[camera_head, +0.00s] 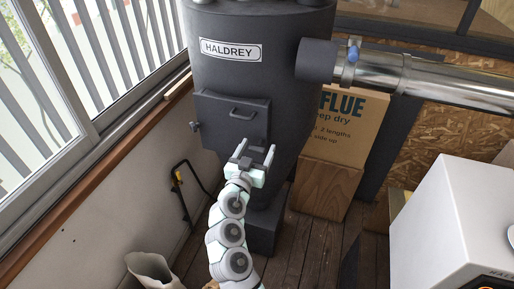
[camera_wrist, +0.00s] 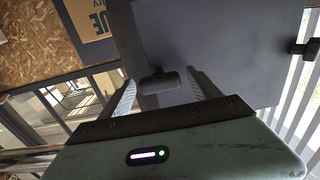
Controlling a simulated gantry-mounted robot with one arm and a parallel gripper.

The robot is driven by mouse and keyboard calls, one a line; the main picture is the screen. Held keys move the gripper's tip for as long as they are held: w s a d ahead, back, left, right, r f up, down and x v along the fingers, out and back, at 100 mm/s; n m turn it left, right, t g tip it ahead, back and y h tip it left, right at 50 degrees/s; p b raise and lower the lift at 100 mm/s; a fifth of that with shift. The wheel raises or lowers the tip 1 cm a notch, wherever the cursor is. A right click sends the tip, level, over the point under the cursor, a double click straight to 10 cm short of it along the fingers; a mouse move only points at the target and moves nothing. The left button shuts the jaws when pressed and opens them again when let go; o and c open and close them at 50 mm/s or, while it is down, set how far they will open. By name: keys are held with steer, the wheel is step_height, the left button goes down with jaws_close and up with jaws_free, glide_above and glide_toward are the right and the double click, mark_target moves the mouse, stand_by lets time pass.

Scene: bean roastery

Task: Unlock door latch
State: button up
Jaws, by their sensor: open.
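A dark grey door (camera_head: 225,124) is set in the round dark body of the machine and looks shut. It has a bar handle (camera_head: 243,114) and, at its left edge, a small dark latch knob (camera_head: 195,127). My gripper (camera_head: 255,150) is open and empty, in front of and below the lower right of the door. In the wrist view, the picture is turned, so the latch knob (camera_wrist: 306,49) stands at the far right, away from the fingers. The handle (camera_wrist: 159,82) appears between the open fingertips (camera_wrist: 163,88); I cannot tell whether they touch it.
A silver pipe (camera_head: 440,80) with a blue-handled valve (camera_head: 353,52) leaves the machine to the right. A window wall is left, with a yellow-black frame (camera_head: 180,190) and a sack (camera_head: 150,270) below.

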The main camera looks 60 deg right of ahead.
steer(key=shift+c, duration=0.4)
steer(key=c, duration=1.3)
steer(key=shift+n, duration=0.4)
steer(key=n, duration=0.2)
steer(key=n+b, duration=0.1)
steer(key=shift+w+a+n, duration=0.1)
steer(key=shift+w+n, duration=0.1)
steer(key=shift+n, duration=0.2)
steer(key=n, duration=0.4)
steer(key=shift+r+p, duration=0.1)
steer(key=shift+p, duration=0.25)
steer(key=n+p, duration=0.1)
steer(key=n, duration=0.4)
steer(key=shift+w+p, duration=0.1)
steer(key=shift+p, duration=0.25)
steer(key=n, duration=0.1)
steer(key=n+p, duration=0.2)
steer(key=n, duration=0.1)
steer(key=shift+f, duration=0.25)
steer(key=shift+f+n, duration=0.1)
steer(key=shift+n, duration=0.2)
